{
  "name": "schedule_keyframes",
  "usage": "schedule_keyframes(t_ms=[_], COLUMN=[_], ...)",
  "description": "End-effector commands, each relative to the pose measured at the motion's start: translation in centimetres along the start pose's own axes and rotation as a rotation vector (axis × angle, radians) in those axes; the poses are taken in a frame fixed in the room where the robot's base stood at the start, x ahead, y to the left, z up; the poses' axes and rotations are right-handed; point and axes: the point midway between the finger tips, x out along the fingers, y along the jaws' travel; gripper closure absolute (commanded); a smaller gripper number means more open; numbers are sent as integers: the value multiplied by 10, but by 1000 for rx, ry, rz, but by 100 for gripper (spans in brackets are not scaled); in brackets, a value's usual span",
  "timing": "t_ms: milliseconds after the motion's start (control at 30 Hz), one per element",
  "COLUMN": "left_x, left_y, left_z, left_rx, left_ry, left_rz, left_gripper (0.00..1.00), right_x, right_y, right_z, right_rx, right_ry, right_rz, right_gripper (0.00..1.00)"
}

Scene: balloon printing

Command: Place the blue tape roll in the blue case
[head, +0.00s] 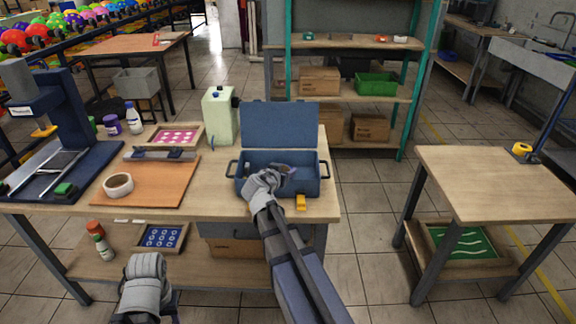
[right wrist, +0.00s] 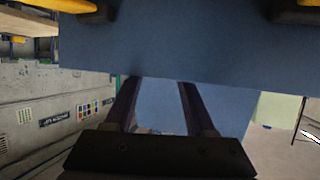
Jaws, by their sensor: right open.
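The blue case (head: 325,187) stands open near the front edge of the workbench, its lid (head: 279,126) raised at the back. My right gripper (head: 287,170) is over the case opening in the head view, with its wrist in front of the case. In the right wrist view its two dark fingers (right wrist: 160,90) are apart, with blue surface between and beyond them and nothing gripped visible. I cannot make out the blue tape roll; my gripper and wrist hide part of the case interior. My left wrist shows at the lower left, away from the bench top; its fingertips are not clear.
A white tape roll (head: 118,184) lies on an orange board (head: 160,193) to the left. A pale green canister (head: 219,116) stands behind the case's left side. A yellow tape measure (head: 522,150) sits on the right table (head: 480,185), which is otherwise clear.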

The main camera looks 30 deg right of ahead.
Motion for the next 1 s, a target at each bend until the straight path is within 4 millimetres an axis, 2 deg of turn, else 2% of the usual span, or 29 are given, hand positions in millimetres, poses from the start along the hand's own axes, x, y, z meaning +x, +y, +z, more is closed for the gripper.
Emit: schedule_keyframes(t_ms=[33,100,300,400,600,1000], left_x=[-10,-15,-27,-31,-33,-32], left_y=[-1,-2,-3,-3,-3,-3], left_z=[1,1,2,2,2,2], left_rx=[0,0,0,0,0,0], left_ry=[0,0,0,0,0,0], left_rz=[0,0,0,0,0,0], left_gripper=[50,50,50,50,50,50], right_x=[-17,-32,-64,-74,-83,-82], right_y=[2,2,1,0,0,-1], right_z=[-4,-3,-3,-2,-1,-1], right_rx=[-1,0,-1,0,1,1], right_ry=[0,0,2,1,2,2], right_rz=[-2,-3,-2,-1,-1,-1], right_gripper=[45,45,45,45,45,45])
